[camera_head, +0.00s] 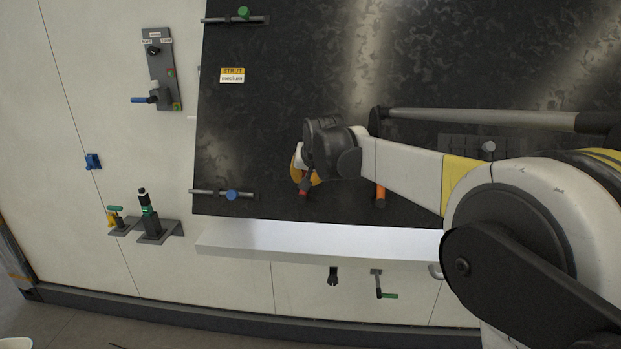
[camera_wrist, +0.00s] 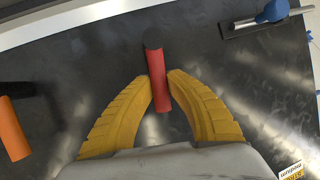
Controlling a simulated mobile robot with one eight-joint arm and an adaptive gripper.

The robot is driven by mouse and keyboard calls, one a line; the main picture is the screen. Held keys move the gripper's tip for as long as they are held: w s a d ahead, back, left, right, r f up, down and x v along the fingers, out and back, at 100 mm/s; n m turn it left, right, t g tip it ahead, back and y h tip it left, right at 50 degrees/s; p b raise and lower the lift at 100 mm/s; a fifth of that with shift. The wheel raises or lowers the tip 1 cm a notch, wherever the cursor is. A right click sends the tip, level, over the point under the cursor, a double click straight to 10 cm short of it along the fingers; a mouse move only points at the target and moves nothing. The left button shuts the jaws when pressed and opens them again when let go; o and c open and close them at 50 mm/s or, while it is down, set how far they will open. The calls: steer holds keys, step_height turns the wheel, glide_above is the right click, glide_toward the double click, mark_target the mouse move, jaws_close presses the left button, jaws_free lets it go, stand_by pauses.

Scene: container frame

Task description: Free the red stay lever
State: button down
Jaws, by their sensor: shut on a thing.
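The red stay lever (camera_wrist: 157,78) is a short red bar with a black end, lying in front of the dark panel in the wrist view. My gripper (camera_wrist: 161,84) has its two yellow fingers closed on it, one on each side. In the head view my gripper (camera_head: 304,170) is at the lower middle of the dark panel (camera_head: 290,110). A bit of the red lever (camera_head: 303,190) shows just below the fingers there, and my wrist hides the rest.
An orange handle (camera_head: 381,195) hangs to the right of my gripper; it also shows in the wrist view (camera_wrist: 12,132). A bolt with a blue knob (camera_head: 232,194) is at the panel's lower left. A white ledge (camera_head: 320,240) runs below the panel. A grey strut (camera_head: 480,116) lies above my arm.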

steer(key=shift+a+n+h, duration=0.3)
steer(key=shift+a+n, duration=0.1)
steer(key=shift+n, duration=0.1)
stand_by(0.3)
steer(key=c, duration=1.3)
jaws_free()
steer(key=shift+a, duration=0.1)
steer(key=v, duration=1.2)
steer(key=shift+w, duration=0.1)
